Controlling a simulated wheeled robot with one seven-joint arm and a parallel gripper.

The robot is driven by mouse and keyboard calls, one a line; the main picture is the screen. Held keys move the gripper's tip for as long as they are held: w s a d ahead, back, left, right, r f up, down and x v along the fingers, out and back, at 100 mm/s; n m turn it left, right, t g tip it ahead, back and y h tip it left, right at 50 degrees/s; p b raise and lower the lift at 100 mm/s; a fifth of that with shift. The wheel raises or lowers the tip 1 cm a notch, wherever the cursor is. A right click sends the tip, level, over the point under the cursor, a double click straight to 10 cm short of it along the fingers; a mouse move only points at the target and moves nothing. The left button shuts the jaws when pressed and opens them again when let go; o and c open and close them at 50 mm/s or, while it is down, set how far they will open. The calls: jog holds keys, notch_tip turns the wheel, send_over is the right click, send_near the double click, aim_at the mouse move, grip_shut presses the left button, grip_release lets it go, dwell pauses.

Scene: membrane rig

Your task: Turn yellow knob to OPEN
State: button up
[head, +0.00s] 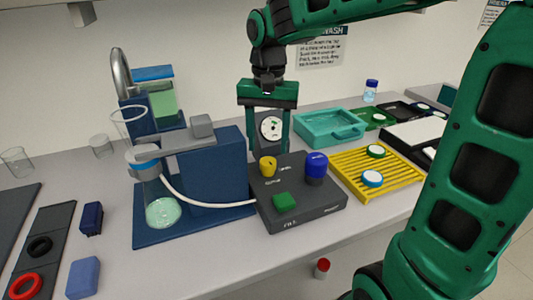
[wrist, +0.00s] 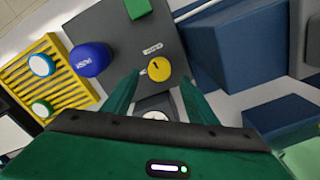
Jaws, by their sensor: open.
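The yellow knob (head: 268,166) stands on top of the dark grey control box (head: 325,212), at its back left. It also shows in the wrist view (wrist: 159,68), with a short dark mark on its top and a small white label beside it, too small to read surely. My gripper (head: 268,150) points down above the back of the box, open and empty. In the wrist view its two green fingers (wrist: 160,82) are spread, with the knob just beyond and between their tips, apart from them. The word OPEN cannot be made out clearly.
A blue knob (head: 316,168) and a green block-shaped control (head: 285,201) share the box top. A round gauge (head: 270,127) stands behind. The blue rig (head: 222,165) with flask and white tube is close on the left; a yellow rack (head: 375,190) is on the right.

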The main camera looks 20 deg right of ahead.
aim_at(268, 160)
jog(key=shift+s+f, duration=0.1)
jog(key=shift+f, duration=2)
jog(key=c, duration=1.1)
jog(key=shift+o, duration=0.2)
